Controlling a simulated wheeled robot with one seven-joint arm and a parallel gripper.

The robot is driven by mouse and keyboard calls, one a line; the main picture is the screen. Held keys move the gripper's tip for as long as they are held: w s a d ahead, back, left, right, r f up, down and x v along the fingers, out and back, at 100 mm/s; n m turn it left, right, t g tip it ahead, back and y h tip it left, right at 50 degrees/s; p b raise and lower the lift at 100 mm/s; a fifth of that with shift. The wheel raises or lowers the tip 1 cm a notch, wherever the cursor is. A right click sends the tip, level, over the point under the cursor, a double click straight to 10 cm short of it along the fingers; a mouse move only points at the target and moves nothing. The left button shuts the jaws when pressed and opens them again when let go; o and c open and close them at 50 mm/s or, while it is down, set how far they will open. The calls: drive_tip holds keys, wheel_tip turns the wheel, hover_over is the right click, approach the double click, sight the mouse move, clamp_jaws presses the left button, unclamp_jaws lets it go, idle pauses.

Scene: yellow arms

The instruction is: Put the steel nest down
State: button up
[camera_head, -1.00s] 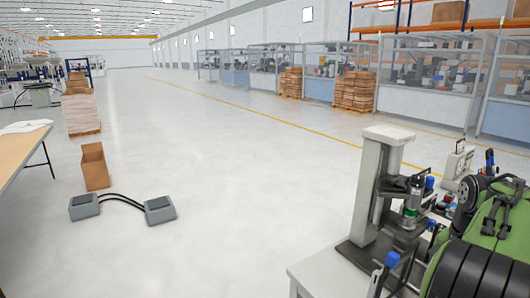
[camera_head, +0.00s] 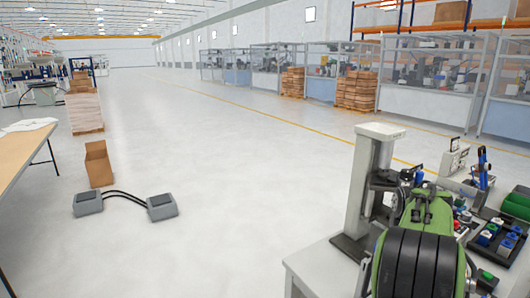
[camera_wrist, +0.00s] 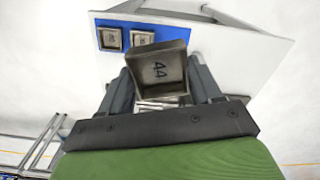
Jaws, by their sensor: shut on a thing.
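The steel nest (camera_wrist: 160,68), a square metal block with a recess and a dark "44" marking, is between the fingers of my gripper (camera_wrist: 161,80) in the wrist view. The fingers are shut on its two sides. Beyond it is a white surface (camera_wrist: 240,62) with a blue area (camera_wrist: 126,22) along its far left edge. Two similar small square nests (camera_wrist: 111,39) (camera_wrist: 143,37) sit on the blue area, left of the held one. In the head view my green and black arm hides the gripper and the nest.
In the head view a pale press column (camera_head: 369,185) stands on a white bench (camera_head: 318,262), close left of my arm. A dark tray with blue parts (camera_head: 488,236) lies at the right.

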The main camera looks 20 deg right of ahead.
drive_tip(key=w+a+f+n, duration=0.6)
drive_tip(key=w+a+f, duration=0.4)
drive_tip(key=w+a, duration=0.25)
drive_tip(key=w+a+f+n, duration=0.1)
drive_tip(key=a+f+n, duration=0.2)
drive_tip(key=a, duration=0.6)
drive_tip(key=w+a+f+n, duration=0.1)
drive_tip(key=a+f+n, duration=0.2)
drive_tip(key=a+f, duration=0.5)
drive_tip(key=shift+w+a+f+n, duration=0.3)
drive_tip(key=shift+a+n, duration=0.1)
drive_tip(key=shift+a, duration=0.65)
